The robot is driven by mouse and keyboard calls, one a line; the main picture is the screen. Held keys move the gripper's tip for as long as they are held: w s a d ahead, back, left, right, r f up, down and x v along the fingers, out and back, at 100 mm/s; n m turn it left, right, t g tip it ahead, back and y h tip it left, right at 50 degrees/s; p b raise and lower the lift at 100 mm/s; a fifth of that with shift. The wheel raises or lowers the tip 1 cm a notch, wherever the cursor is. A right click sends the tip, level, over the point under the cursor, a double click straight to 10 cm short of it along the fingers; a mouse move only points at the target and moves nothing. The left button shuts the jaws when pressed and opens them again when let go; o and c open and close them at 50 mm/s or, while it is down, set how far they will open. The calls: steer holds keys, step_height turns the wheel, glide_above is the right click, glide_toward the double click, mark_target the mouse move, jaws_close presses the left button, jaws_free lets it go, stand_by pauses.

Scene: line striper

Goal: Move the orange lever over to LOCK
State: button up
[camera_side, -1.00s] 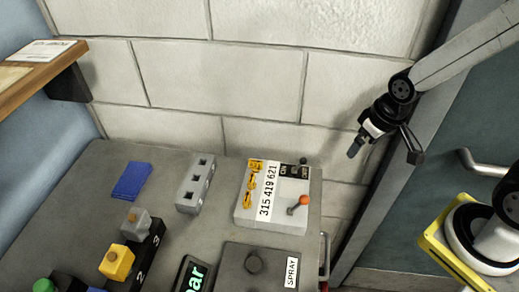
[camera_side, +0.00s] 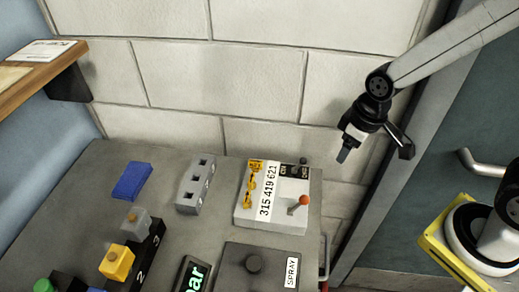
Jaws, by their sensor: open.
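The orange lever (camera_side: 303,201) is an orange ball on a short stem, near the right edge of a pale grey box (camera_side: 275,222) on the grey table. The box carries a number label, a yellow marking and a small black label by a dark toggle (camera_side: 302,162). I cannot read the word LOCK anywhere in this view. My gripper (camera_side: 372,152) is open and empty, in the air to the upper right of the box and lever, apart from both. It points down and to the left.
A grey box marked SPRAY (camera_side: 255,265) stands in front of the lever box. A grey block with square holes (camera_side: 195,186) and a blue pad (camera_side: 132,181) lie to the left. A yellow cube (camera_side: 117,262) sits farther left. A wall rises behind the table.

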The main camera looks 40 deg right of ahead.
mark_target(305, 196)
steer(key=a+n+g, duration=0.1)
steer(key=a+n, duration=0.2)
steer(key=a, duration=0.1)
steer(key=s+a+r+n, duration=0.1)
steer(key=a+n, duration=0.2)
steer(key=a, duration=0.2)
steer(key=s+a+n+g, duration=0.1)
steer(key=a+n, duration=0.2)
steer(key=a, duration=0.2)
steer(key=shift+r+g, duration=0.3)
steer(key=shift+f, duration=0.1)
steer(key=shift+s+a+f, duration=0.1)
steer(key=shift+s+f, duration=0.05)
steer(key=shift+f, duration=1.75)
steer(key=shift+s+a+f, duration=0.1)
steer(key=shift+s+f, duration=0.05)
steer(key=shift+f, duration=1.75)
jaws_close()
